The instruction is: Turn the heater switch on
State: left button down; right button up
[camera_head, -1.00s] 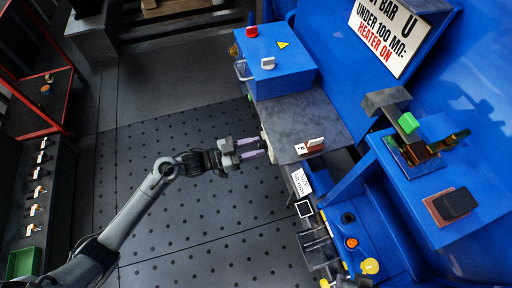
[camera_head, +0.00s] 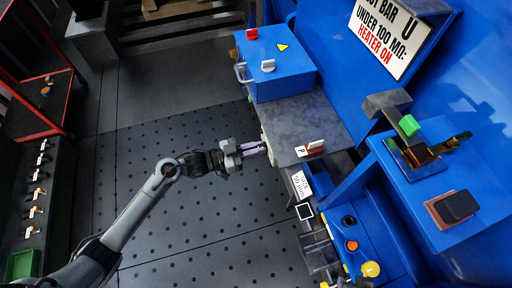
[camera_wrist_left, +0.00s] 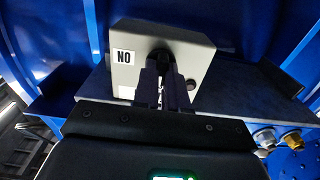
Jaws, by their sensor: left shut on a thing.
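The heater switch box (camera_wrist_left: 185,45) is a pale grey box in the left wrist view, with a white label lettered N and O and a dark round knob (camera_wrist_left: 161,56) on its face. My left gripper (camera_wrist_left: 160,72) is shut on the knob, its two dark fingers close together and hiding most of it. In the head view my left gripper (camera_head: 262,148) reaches the front edge of the grey shelf, where only a pale sliver of the box shows. My right gripper is not in view.
A sign (camera_head: 391,36) reads "HEATER ON". A blue box (camera_head: 280,78) with a red knob and a white knob stands on the grey shelf (camera_head: 300,120). A red-brown handle with a white plate (camera_head: 314,147) sits at the shelf's right end. The perforated floor at left is clear.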

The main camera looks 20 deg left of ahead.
pick_arm(q)
jog(key=shift+m, duration=0.3)
jog(key=m, duration=1.6)
jog(key=shift+s+d+f+m, duration=0.15)
jog(key=shift+s+f+m, duration=0.1)
jog(key=shift+m, duration=0.15)
jog(key=shift+w, duration=0.1)
jog(key=c, duration=1.2)
grip_release()
